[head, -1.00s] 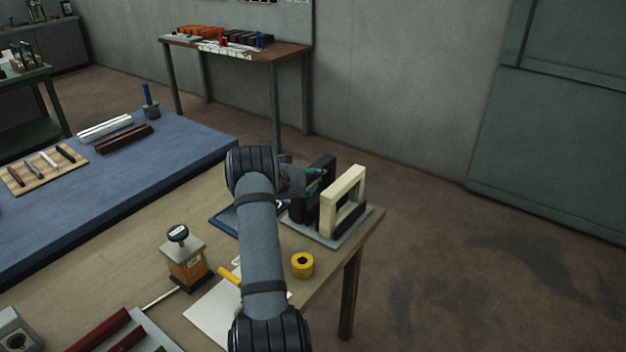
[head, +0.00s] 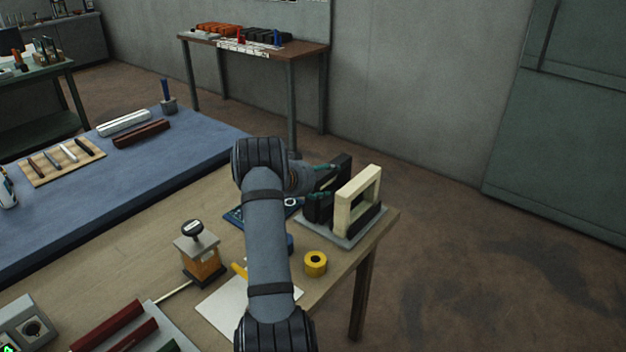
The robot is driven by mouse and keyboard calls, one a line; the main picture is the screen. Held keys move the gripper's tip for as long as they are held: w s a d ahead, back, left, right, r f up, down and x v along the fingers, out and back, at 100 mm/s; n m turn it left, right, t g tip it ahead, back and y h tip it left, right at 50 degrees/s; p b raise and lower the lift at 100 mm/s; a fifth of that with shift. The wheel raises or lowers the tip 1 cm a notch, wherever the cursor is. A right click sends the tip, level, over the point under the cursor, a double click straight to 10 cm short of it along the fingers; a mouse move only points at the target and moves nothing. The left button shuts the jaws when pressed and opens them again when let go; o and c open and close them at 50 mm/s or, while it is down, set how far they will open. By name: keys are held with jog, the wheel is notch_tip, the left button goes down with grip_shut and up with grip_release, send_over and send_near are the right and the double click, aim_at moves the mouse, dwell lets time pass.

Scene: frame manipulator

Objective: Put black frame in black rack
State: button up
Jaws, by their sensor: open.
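The black frame (head: 343,170) stands upright on a grey base plate (head: 345,238), behind a cream frame (head: 345,211). My gripper (head: 322,182) is open beside the black frame, its two green-tipped fingers spread apart, one above the other. The fingers overlap the frame in the picture; I cannot tell whether they touch it. My arm and the cream frame hide part of the black frame. A low black holder (head: 370,217) shows at the foot of the cream frame. I cannot tell for certain which holder is the black rack.
A yellow tape roll (head: 315,263) lies near the table's right edge. A stamp-like tool (head: 200,262) stands left of my arm. A white rack (head: 124,123) and a dark brown rack (head: 142,134) lie on the blue bench (head: 150,170), which has free room.

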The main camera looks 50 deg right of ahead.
jog(key=v, duration=0.9)
jog(key=shift+c, duration=0.7)
